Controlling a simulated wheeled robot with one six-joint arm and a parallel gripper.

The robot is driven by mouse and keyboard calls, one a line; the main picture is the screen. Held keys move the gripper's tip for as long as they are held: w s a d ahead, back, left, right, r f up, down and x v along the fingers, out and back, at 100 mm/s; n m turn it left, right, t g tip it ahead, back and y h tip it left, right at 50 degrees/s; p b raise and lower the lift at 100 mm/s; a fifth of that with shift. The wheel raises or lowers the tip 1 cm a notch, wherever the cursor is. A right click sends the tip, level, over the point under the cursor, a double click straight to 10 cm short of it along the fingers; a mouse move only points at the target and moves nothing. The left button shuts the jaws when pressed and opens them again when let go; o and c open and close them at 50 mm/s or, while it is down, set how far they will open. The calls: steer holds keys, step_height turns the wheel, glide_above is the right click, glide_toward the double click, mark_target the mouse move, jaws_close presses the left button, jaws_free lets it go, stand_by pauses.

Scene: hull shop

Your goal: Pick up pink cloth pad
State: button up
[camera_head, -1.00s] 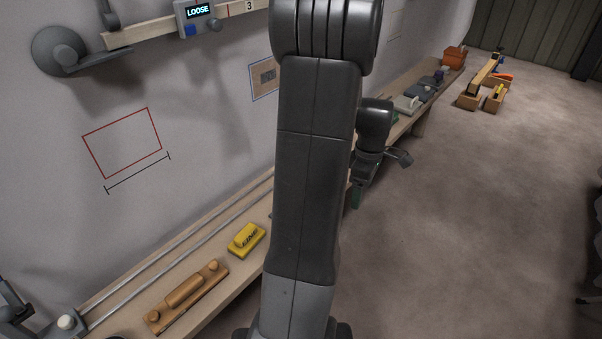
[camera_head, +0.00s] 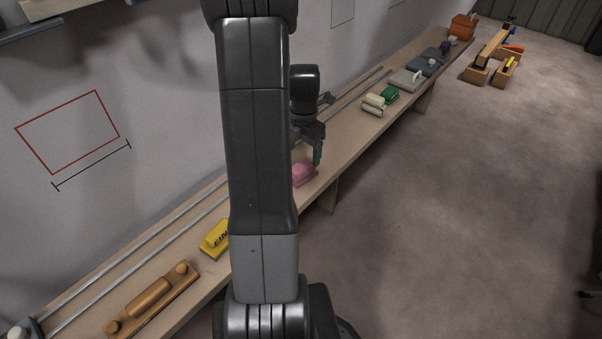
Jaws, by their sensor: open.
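The pink cloth pad (camera_head: 304,173) lies on the long wooden bench (camera_head: 343,147), just right of my arm. Part of its left side may be hidden behind my arm. My gripper (camera_head: 316,157) hangs just above and slightly beyond the pad, with its fingers pointing down. It is open and appears empty. I cannot tell whether a fingertip touches the pad.
A cream roller-like item (camera_head: 373,104), a green block (camera_head: 390,94) and a grey item (camera_head: 406,80) lie farther along. Open floor is at right.

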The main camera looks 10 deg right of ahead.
mark_target(302, 166)
steer(key=f, duration=0.2)
steer(key=f+b, duration=0.1)
steer(key=f, duration=0.4)
steer(key=shift+a+f+b, duration=0.3)
steer(key=shift+f+b, duration=0.1)
steer(key=shift+r, duration=0.1)
steer(key=c, duration=1.1)
